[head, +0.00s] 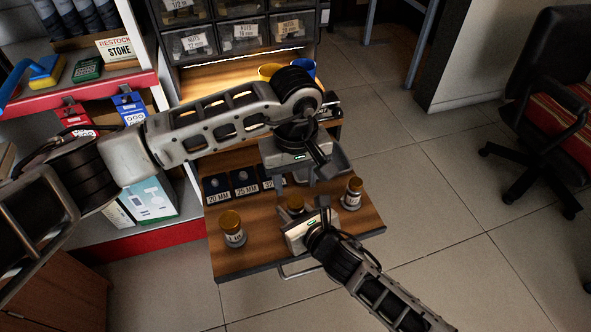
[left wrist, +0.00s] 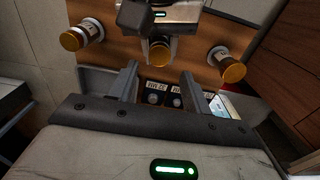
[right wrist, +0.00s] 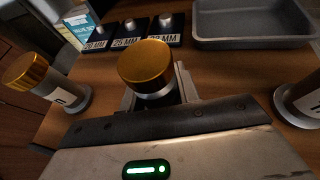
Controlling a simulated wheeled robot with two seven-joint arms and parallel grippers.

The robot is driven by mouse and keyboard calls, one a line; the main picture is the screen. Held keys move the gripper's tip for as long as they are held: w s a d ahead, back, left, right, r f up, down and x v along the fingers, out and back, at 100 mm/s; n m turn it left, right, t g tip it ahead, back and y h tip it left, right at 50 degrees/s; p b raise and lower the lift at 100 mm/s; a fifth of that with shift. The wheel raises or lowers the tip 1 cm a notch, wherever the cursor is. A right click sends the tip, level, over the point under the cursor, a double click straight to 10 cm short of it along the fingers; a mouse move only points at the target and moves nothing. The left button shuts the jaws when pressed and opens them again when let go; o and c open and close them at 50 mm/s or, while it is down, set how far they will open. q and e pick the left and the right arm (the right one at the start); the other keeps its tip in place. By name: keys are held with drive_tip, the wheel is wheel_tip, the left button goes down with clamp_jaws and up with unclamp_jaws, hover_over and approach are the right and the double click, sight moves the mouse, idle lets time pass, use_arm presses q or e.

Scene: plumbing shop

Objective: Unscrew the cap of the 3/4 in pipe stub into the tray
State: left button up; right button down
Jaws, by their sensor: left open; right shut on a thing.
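Three pipe stubs with brass-coloured caps stand upright on the wooden top: a left one (head: 232,236), a middle one (head: 295,207) and a right one (head: 351,199). Their labels are too small or cut off to read the sizes surely. My right gripper (right wrist: 160,94) is shut on the middle stub below its cap (right wrist: 146,60), which is on. My left gripper (left wrist: 158,88) is open and empty, above the top beyond the middle stub. The grey tray (right wrist: 250,42) lies at the back right in the right wrist view; my left gripper partly covers it in the head view.
Yellow (head: 268,70) and blue cups stand further back, below labelled drawers (head: 240,38). Shelves with goods (head: 70,85) stand at the left. The floor (head: 440,230) at the right is clear up to a chair.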

sight(296, 202)
use_arm(q)
wheel_tip(296, 202, down, 6)
drive_tip(key=shift+r, duration=0.1)
drive_tip(key=c, duration=1)
drive_tip(key=n, duration=1)
drive_tip(key=shift+s, duration=0.1)
drive_tip(key=o, duration=1.1)
